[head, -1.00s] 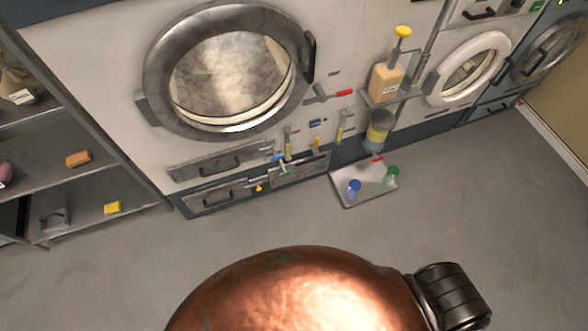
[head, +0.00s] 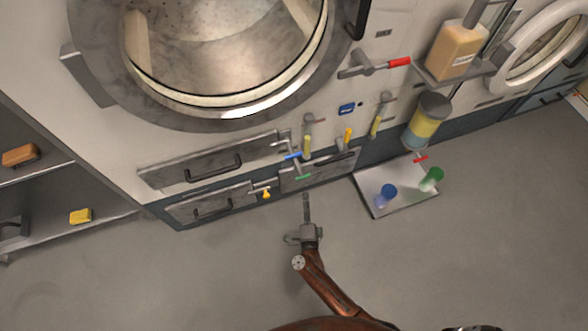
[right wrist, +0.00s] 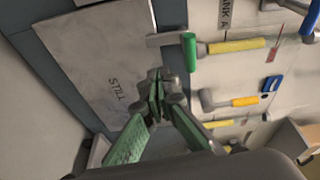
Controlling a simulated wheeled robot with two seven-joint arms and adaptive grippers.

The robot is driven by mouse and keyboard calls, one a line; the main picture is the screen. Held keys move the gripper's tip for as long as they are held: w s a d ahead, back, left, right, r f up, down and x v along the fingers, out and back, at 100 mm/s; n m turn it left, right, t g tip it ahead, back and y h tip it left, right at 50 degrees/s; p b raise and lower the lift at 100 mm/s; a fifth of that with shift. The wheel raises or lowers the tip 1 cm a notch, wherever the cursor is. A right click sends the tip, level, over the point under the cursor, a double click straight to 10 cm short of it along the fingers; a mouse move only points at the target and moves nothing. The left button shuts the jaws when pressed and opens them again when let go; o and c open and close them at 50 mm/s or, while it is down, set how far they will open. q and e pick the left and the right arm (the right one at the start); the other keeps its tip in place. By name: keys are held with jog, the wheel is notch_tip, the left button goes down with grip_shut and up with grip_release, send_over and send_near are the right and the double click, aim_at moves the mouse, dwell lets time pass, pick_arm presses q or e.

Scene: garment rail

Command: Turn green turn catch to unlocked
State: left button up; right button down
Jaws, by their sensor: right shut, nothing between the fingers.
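The green turn catch (head: 302,177) is on the lower front of the machine, at the small panel right of the lower drawer. In the right wrist view its green grip (right wrist: 189,52) stands beside the panel lettered "STILL" (right wrist: 90,60), at the end of a grey bar. My right gripper (head: 306,196) is shut and empty, just below the catch in the head view. In the right wrist view its green-padded fingers (right wrist: 160,76) meet just short of the grip; I cannot tell whether they touch it. My left gripper is not in view.
Close by are a blue-tipped catch (head: 293,156), a yellow-tipped catch (head: 266,194) and several yellow-handled levers (head: 307,147). A red-handled lever (head: 400,62) is higher up. A tray (head: 400,200) with blue and green cups lies at right. The floor in front is free.

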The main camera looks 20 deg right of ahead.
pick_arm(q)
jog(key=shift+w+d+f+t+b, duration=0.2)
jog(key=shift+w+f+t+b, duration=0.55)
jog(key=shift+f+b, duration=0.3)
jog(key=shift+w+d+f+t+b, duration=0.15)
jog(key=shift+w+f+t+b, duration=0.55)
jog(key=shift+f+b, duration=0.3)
pick_arm(e)
jog(key=shift+m+h, duration=0.3)
jog(key=shift+m, duration=0.5)
jog(key=shift+a+r+x, duration=0.1)
jog(key=shift+r+x, duration=0.05)
jog(key=shift+x, duration=2.65)
jog(key=shift+a+r+x, duration=0.1)
jog(key=shift+x, duration=2.65)
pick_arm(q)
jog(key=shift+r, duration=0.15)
